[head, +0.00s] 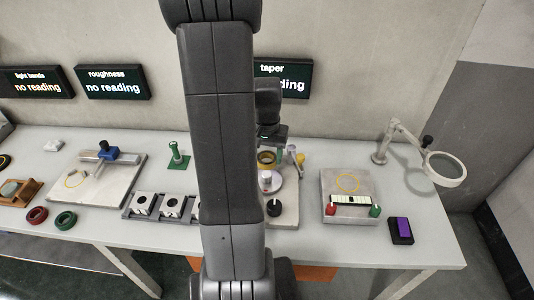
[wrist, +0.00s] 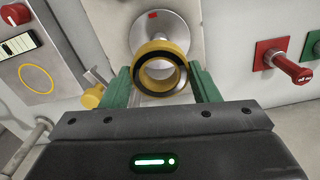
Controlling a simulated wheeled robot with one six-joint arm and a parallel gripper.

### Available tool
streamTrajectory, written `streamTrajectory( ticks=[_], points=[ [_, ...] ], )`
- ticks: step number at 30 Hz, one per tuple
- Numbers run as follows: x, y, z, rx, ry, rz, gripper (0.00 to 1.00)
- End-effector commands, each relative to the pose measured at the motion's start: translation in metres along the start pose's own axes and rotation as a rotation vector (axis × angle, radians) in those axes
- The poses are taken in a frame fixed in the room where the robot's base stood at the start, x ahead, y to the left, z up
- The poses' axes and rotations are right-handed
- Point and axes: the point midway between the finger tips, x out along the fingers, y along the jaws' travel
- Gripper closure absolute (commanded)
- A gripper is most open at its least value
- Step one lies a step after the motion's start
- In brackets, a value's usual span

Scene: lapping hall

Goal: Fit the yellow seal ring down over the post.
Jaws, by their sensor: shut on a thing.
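The yellow seal ring (wrist: 178,55), with a dark band on its face, is between the two green fingers of my gripper (wrist: 162,82). My gripper is shut on it. In the head view the ring (head: 266,158) hangs below my wrist, over or just behind a round silver disc (head: 267,184). The disc also shows in the wrist view (wrist: 160,27), partly covered by the ring. Grey metal shows through the ring's hole. A post at the disc cannot be made out clearly, and I cannot tell whether the ring surrounds or touches it.
A yellow-headed knob (wrist: 92,97) stands close beside the ring. A red post (wrist: 290,66) on a square base and a green stand (head: 177,157) are to the other side. A board with a yellow circle (head: 348,181) and a magnifier (head: 444,169) are at right.

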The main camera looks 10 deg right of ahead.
Motion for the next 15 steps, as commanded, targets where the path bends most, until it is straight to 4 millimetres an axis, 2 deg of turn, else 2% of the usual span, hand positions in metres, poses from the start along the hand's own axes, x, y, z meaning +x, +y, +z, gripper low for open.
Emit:
streamTrajectory(
  ticks=[15],
  points=[
    [0.041,0.0,0.0,0.001,0.0,0.0,0.69]
  ],
)
